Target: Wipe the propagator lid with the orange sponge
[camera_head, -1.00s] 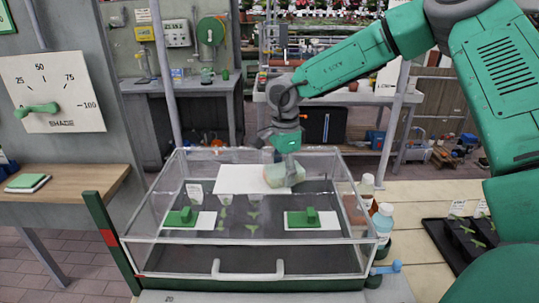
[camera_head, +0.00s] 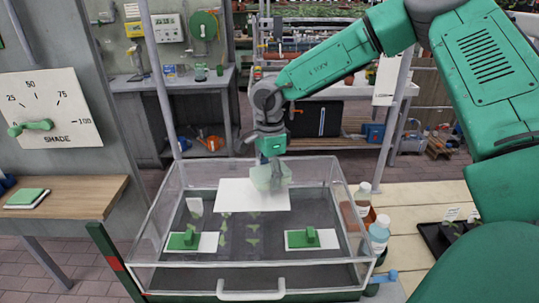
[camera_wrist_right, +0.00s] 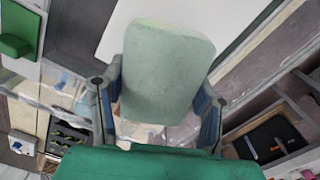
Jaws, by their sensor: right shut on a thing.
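The sponge (camera_head: 268,179) looks pale green, not orange, in both views. My right gripper (camera_head: 271,161) is shut on it. In the wrist view the sponge (camera_wrist_right: 167,75) sits between the two fingers of this gripper (camera_wrist_right: 158,108). The propagator lid (camera_head: 190,248) is a clear box-shaped cover with a white handle (camera_head: 251,294) at its front. The sponge is over the back middle part of the lid, in front of a white sheet (camera_head: 234,192). I cannot tell whether it touches the lid. My left gripper is not in view.
Bottles (camera_head: 377,235) stand close to the lid's right side. White cards with green blocks (camera_head: 188,241) and seedlings show through the lid. A dark seedling tray (camera_head: 436,240) is at the right. A wooden shelf (camera_head: 80,192) is at the left.

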